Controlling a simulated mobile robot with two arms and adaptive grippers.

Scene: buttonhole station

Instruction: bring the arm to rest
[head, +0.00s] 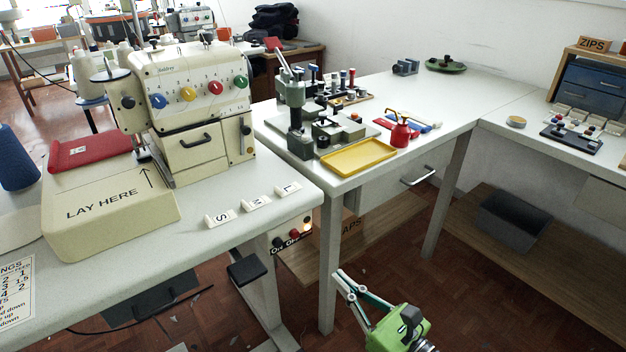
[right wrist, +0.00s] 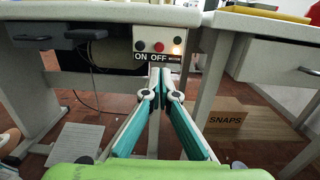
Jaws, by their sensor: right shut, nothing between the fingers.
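My right gripper (head: 341,276) is at the bottom of the head view, over the floor in front of the tables. It is empty and its fingertips meet. In the right wrist view its closed fingers (right wrist: 158,78) point towards the ON/OFF switch box (right wrist: 160,42) under the table edge, and appear apart from it. My left gripper is not in either view.
The sewing machine (head: 193,105) stands on the left table beside a cream LAY HERE block (head: 110,215). A yellow tray (head: 358,157) and red oil can (head: 400,132) are on the middle table. Table legs (head: 328,260) stand near my right gripper. A SNAPS box (right wrist: 222,118) sits below.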

